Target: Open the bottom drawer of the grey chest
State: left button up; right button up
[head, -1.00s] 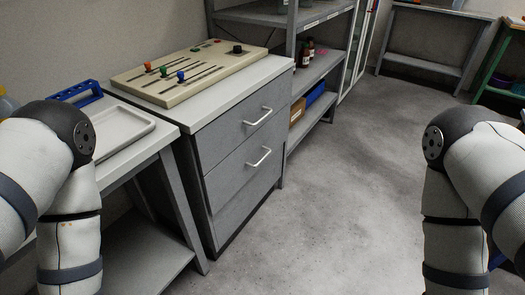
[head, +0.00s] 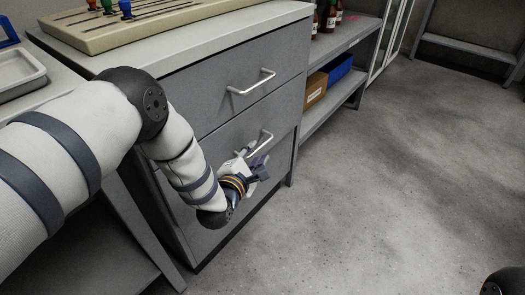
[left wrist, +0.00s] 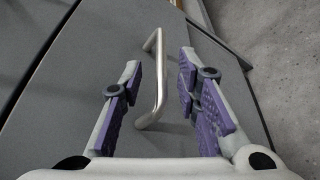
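The grey chest (head: 222,103) stands left of centre in the head view. It shows two drawer fronts with silver bar handles, both apparently shut. The lower drawer's handle (head: 265,142) is partly hidden by my left gripper (head: 257,163), which is right at the drawer front. In the left wrist view the handle (left wrist: 159,85) runs lengthwise between the two open purple-padded fingers of the gripper (left wrist: 160,70). Clear gaps show on both sides, so neither finger appears to press on it. My right gripper is out of view.
The upper drawer's handle (head: 252,84) is just above my gripper. A shelf (head: 345,92) with bottles and boxes adjoins on the right. A bench with a tray (head: 18,75) is at left. The floor (head: 390,180) is clear.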

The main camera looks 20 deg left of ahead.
aim_at(257, 152)
pick_arm(q)
jog(key=x, duration=0.3)
jog(key=shift+w+f+b, duration=0.1)
jog(key=shift+f+b, duration=0.1)
jog(key=shift+b, duration=0.2)
jog(key=shift+w, duration=0.55)
grip_shut()
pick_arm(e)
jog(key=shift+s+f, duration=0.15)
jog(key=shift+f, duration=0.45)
pick_arm(q)
jog(key=shift+d, duration=0.1)
